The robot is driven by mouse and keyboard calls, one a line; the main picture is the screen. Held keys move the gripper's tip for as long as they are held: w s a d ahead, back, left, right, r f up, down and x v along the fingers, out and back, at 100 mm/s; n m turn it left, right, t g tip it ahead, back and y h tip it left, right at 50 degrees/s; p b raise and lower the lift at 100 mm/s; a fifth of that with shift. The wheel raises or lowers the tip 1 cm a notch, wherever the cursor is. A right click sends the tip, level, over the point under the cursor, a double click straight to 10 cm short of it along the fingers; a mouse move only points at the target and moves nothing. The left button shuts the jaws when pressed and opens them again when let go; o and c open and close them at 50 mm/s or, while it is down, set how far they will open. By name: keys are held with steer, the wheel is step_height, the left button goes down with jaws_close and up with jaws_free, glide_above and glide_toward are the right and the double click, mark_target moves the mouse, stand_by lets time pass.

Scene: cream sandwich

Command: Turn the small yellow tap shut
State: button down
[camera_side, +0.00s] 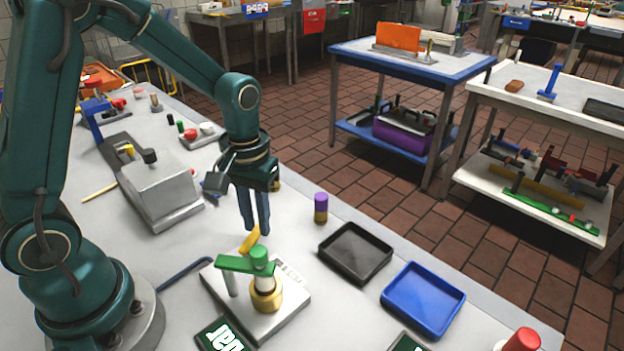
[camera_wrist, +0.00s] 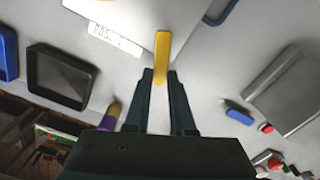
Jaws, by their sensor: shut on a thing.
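The small yellow tap (camera_side: 249,241) is a narrow yellow handle at the back edge of a pale base plate (camera_side: 285,313). It also shows in the wrist view (camera_wrist: 162,48), pointing away from me with its near end between my fingertips. My gripper (camera_side: 255,230) reaches down from above and is shut on the yellow tap. In the wrist view both dark fingers (camera_wrist: 161,78) stand on either side of the handle. The tap's lower body is hidden behind a green lever (camera_side: 236,263).
The green lever sits over a brass fitting (camera_side: 267,295) just in front of the yellow tap. A black tray (camera_side: 355,252) and blue tray (camera_side: 424,298) lie to the right. A purple-topped cylinder (camera_side: 321,208) stands nearby. A grey block-shaped machine (camera_side: 160,188) stands at left.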

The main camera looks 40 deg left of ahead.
steer(key=m, duration=0.1)
steer(key=d+m, duration=0.1)
steer(key=m, duration=0.2)
steer(key=shift+w+d+m, duration=0.2)
steer(key=shift+d+m, duration=0.1)
steer(key=shift+d, duration=0.05)
stand_by(0.3)
steer(key=c, duration=0.8)
jaws_free()
steer(key=shift+o, duration=0.2)
steer(key=shift+r, duration=0.1)
steer(key=shift+r, duration=2.45)
